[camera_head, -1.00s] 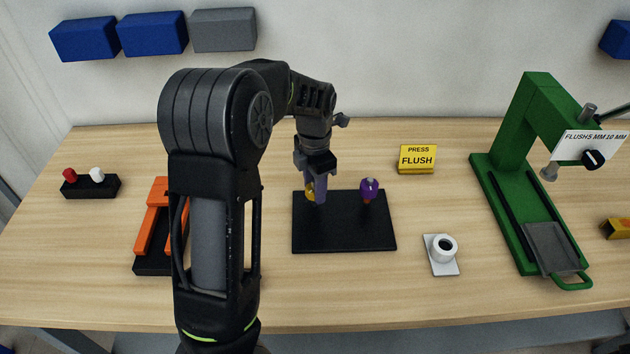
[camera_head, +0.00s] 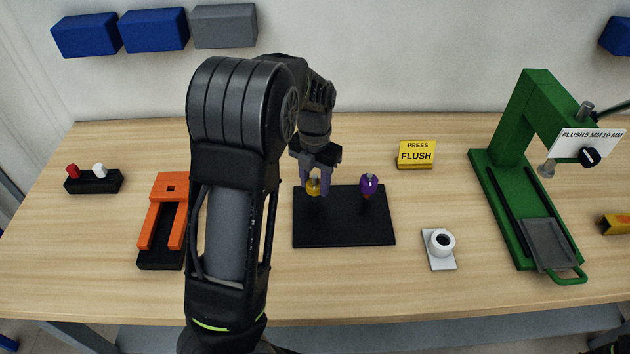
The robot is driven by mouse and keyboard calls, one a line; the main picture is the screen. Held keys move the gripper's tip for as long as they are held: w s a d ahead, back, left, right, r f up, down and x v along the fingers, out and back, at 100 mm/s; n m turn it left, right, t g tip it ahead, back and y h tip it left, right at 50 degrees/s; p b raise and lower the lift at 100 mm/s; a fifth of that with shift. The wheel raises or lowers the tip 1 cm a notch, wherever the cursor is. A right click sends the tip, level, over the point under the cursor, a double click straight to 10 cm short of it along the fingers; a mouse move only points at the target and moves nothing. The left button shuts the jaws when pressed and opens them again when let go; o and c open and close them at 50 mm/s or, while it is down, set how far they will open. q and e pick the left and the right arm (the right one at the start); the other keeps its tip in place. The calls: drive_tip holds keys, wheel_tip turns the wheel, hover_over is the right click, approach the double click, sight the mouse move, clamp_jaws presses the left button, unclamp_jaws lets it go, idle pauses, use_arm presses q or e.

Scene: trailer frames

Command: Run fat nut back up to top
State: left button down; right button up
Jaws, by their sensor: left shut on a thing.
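A black board (camera_head: 343,229) lies in the middle of the table with two small upright pieces on it. The left one is a yellow piece (camera_head: 314,187) and the right one is a purple piece (camera_head: 369,185) with a pale tip. I cannot tell from this view which of them carries the fat nut, and threads are too small to make out. My left gripper (camera_head: 313,188) points down over the board and is shut on the yellow piece, one finger on each side. The purple piece stands apart from it, untouched. My right gripper does not show.
A yellow "PRESS FLUSH" sign (camera_head: 416,155) stands behind the board. A white block with a ring (camera_head: 440,246) and a green press (camera_head: 540,132) are to the right. An orange fork-shaped fixture (camera_head: 170,188) is left, partly behind my arm. A black holder (camera_head: 93,185) has red and white knobs.

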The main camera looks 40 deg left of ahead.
use_arm(q)
drive_tip(key=shift+s+f, duration=0.2)
drive_tip(key=c, duration=1.3)
unclamp_jaws()
drive_tip(key=o, duration=0.4)
drive_tip(key=shift+w, duration=0.1)
drive_tip(key=shift+o, duration=0.2)
drive_tip(key=shift+r, duration=0.1)
drive_tip(key=shift+w+r, duration=0.1)
drive_tip(key=shift+r, duration=0.05)
wheel_tip(320, 180, up, 8)
drive_tip(key=shift+f+b, duration=0.25)
drive_tip(key=shift+b, duration=0.15)
